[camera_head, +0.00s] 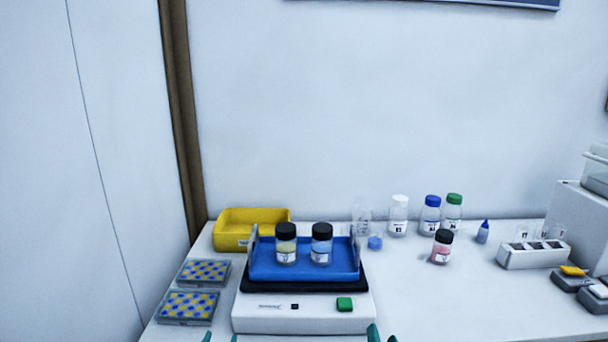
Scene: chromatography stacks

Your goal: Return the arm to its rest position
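The rest of both grippers and both arms is out of view below. The white shaker (272,318) carries a blue tray (300,273) with two black-capped vials, one yellowish (286,246) and one bluish (321,244), standing upright.
A yellow bin (232,236) stands behind left. Two spotted plate boxes (203,271) (187,306) lie left. Capped bottles (398,215) (430,215) and a pink vial (442,248) stand right of the tray. A white rack (530,257) is further right. The front right table (460,305) is clear.

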